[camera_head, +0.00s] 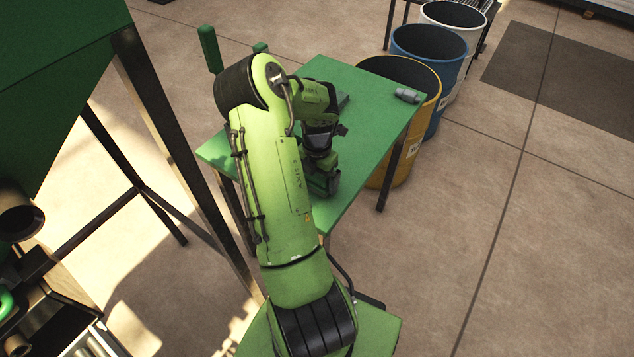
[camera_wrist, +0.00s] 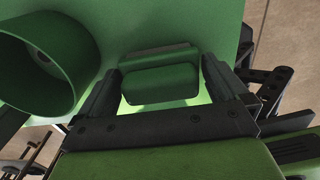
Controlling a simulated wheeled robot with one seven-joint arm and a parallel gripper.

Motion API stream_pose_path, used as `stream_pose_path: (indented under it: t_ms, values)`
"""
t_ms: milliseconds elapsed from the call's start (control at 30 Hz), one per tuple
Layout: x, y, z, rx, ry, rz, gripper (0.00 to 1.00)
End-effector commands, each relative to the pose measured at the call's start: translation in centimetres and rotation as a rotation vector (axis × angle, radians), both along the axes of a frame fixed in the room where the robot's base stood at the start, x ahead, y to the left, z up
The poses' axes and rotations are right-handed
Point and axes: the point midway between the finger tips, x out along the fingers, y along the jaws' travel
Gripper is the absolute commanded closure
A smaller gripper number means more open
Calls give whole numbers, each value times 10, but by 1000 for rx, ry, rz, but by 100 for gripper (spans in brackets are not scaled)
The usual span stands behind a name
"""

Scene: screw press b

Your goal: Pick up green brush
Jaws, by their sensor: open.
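The green brush, as far as I can tell, is the rounded green block (camera_wrist: 160,84) in the wrist view. It lies between the two dark fingers of my gripper (camera_wrist: 160,66), above the green table top. My gripper is open, with a finger on each side of the block; I cannot tell whether either touches it. A longer green piece with a greyish top edge shows just beyond the block. In the head view my arm reaches over the green table (camera_head: 375,142) and hides most of the spot around the gripper.
A green, hollow round container (camera_wrist: 40,60) stands close to the left finger. A small grey object (camera_head: 407,95) lies near the table's right corner. Yellow (camera_head: 428,78), blue (camera_head: 437,52) and white (camera_head: 452,17) barrels stand beyond that edge. A large green machine (camera_head: 55,60) is at left.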

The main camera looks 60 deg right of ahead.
Motion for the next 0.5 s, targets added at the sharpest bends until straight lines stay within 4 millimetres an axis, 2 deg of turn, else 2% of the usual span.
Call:
stream_pose_path:
  t_ms: [200, 500]
  values:
    - [0, 0, -1, 0, -1, 0, 0]
    - [0, 0, -1, -1, -2, 0, 46]
